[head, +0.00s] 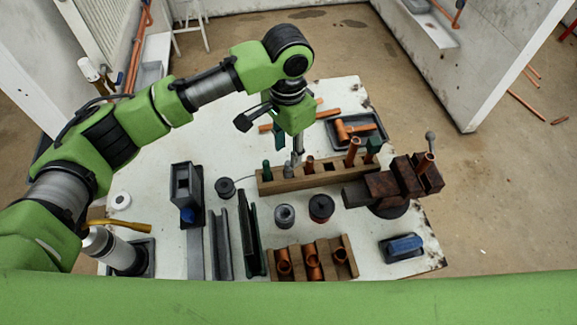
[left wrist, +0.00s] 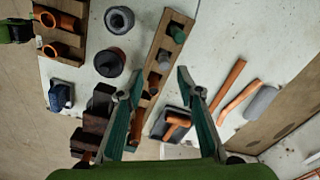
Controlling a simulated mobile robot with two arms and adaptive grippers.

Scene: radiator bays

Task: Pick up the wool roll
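A grey, soft-looking short roll (left wrist: 262,102), which I take for the wool roll, lies on the white table beside copper pipe pieces in the left wrist view. In the head view I cannot make it out; my left arm may cover it. My left gripper (head: 297,157) points down above the wooden rack, apart from the roll. In the left wrist view its two green fingers (left wrist: 158,78) stand apart with nothing held between them.
The wooden rack (head: 312,179) holds upright pieces. A vise (head: 396,187) stands to its right, and a tray with a copper tee (head: 347,131) behind. Two round tins, the grey one (head: 284,216) and the dark one (head: 321,208), stand in front. Copper pipes (left wrist: 229,84) lie beside the roll.

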